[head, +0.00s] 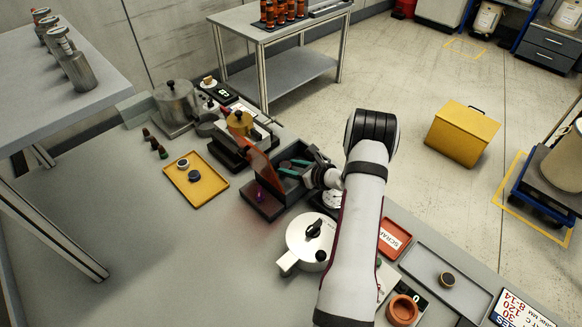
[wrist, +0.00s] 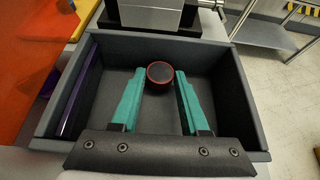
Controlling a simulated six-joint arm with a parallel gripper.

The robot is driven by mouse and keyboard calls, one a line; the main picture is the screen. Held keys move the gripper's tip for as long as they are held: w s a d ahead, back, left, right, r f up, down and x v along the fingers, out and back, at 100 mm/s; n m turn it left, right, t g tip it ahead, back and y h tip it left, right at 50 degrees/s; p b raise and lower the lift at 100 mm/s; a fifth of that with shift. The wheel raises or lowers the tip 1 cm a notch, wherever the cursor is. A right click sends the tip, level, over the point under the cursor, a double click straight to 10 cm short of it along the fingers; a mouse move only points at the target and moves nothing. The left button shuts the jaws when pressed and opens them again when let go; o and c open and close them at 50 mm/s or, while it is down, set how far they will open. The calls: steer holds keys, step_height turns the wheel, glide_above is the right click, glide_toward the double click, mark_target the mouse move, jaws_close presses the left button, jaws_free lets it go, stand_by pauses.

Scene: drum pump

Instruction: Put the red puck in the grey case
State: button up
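The puck (wrist: 159,75) is round, with a dark top and a red rim. In the head view my gripper (head: 294,168) is in the dark case (head: 270,185). The puck is hidden there behind the case walls and fingers.
A translucent orange panel (head: 264,164) stands at the case's left side. A purple item (wrist: 80,92) lies along the inner left wall.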

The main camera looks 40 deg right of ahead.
steer(key=shift+s+a+f, duration=0.2)
steer(key=shift+f, duration=0.1)
steer(key=v, duration=0.8)
steer(key=r+v, duration=0.1)
steer(key=v, duration=0.3)
steer(key=shift+w+d+r, duration=0.1)
steer(key=shift+r, duration=0.15)
steer(key=w+r+m+g+h, duration=0.25)
steer(key=w+r+m, duration=0.2)
steer(key=m, duration=0.25)
steer(key=s+a+r+m+g+h, duration=0.1)
steer(key=a+r+m+g, duration=0.1)
steer(key=a+r+m, duration=0.45)
steer(key=s+a+r+m+g+h, duration=0.15)
steer(key=a+m, duration=0.25)
steer(key=m, duration=0.6)
steer(key=s+a+m+g+y, duration=0.3)
steer(key=s+a+m, duration=0.6)
steer(key=a, duration=0.4)
steer(key=s+a+r+m+g+y, duration=0.1)
steer(key=s+a+m+g+y, duration=0.2)
steer(key=s+a+m, duration=0.6)
steer(key=s+a, duration=0.1)
steer(key=a, duration=0.4)
steer(key=shift+s+g+y, duration=0.2)
steer(key=shift+g+y, duration=0.1)
steer(key=shift+y, duration=0.1)
steer(key=shift+r, duration=0.15)
